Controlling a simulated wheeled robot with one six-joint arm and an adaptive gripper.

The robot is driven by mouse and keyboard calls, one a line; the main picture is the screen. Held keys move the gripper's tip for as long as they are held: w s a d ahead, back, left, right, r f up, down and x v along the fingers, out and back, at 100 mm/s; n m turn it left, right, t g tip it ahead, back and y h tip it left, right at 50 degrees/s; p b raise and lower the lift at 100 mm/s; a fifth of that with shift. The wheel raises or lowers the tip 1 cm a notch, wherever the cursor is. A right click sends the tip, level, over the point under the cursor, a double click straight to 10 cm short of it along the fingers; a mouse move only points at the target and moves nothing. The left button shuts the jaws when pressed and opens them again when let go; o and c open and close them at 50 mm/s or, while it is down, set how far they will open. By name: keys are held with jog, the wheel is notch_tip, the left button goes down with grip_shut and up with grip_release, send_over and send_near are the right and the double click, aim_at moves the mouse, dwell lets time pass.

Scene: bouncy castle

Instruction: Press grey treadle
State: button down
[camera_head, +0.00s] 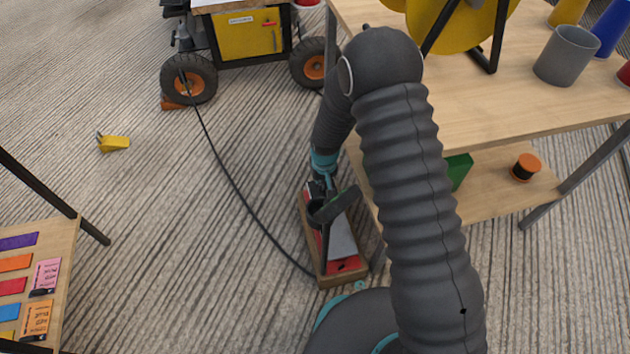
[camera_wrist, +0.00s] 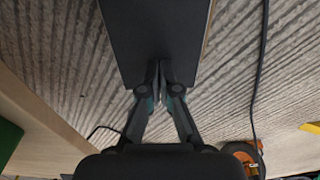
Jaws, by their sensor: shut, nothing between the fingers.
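The grey treadle (camera_head: 342,240) is a sloped plate on a red and wooden base (camera_head: 345,279) on the floor, beside the table's legs. My gripper (camera_head: 324,205) is over the far end of the treadle, and my arm reaches down to it. In the wrist view my gripper's fingers (camera_wrist: 158,76) are together and empty, with their tips overlapping the near edge of a dark grey plate, which looks like the treadle (camera_wrist: 155,40). I cannot tell whether the tips touch it or are just above it.
A black cable (camera_head: 233,185) runs from the base to a yellow wheeled cart (camera_head: 248,38). A wooden table (camera_head: 480,100) with a lower shelf (camera_head: 500,200) stands close on the right. A yellow block (camera_head: 114,143) lies on open floor at left, near another table (camera_head: 60,240).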

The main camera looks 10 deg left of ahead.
jog(key=shift+w+f, duration=0.15)
jog(key=shift+f, duration=0.4)
notch_tip(320, 180, up, 15)
jog(key=p, duration=0.3)
dwell(0.9)
